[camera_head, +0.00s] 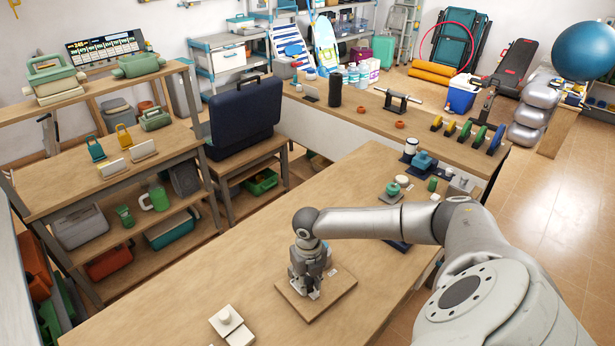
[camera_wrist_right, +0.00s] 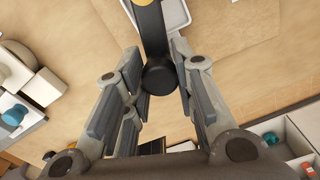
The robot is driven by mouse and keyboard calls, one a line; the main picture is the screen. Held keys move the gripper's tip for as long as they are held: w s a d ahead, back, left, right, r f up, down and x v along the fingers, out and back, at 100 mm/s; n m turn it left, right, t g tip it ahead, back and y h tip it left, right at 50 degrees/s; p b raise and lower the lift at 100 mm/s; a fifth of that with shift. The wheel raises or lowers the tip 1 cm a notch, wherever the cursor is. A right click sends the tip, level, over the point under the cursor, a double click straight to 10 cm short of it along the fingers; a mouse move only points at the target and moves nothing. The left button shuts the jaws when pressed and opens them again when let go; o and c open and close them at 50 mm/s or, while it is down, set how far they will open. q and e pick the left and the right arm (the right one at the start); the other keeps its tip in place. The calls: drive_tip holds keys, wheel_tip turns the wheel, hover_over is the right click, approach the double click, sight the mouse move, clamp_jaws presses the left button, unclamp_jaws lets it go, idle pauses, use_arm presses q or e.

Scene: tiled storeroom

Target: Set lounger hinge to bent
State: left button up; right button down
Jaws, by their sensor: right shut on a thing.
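My right gripper (camera_head: 313,284) points down over a wooden board (camera_head: 337,299) on the near table. In the right wrist view, the gripper (camera_wrist_right: 158,72) is shut on a dark bar (camera_wrist_right: 154,35) with a rounded end, which stands between the finger pads. A yellow disc (camera_wrist_right: 142,3) shows at the bar's far end. A pale grey tray-like part (camera_wrist_right: 176,15) lies beside it. The bar may be the lounger hinge, but I cannot tell its bend; in the head view the gripper mostly hides it. My left gripper is out of view.
A white block with a round knob (camera_head: 228,318) lies left of the board. Small devices, including a green-topped one (camera_head: 392,188), stand toward the table's far right end. A navy case (camera_head: 245,116) stands beyond. The table's middle (camera_head: 345,190) is clear.

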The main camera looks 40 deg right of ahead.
sight(308, 280)
drive_tip(key=c, duration=1.1)
unclamp_jaws()
drive_tip(key=shift+c, duration=0.2)
wheel_tip(308, 280, up, 12)
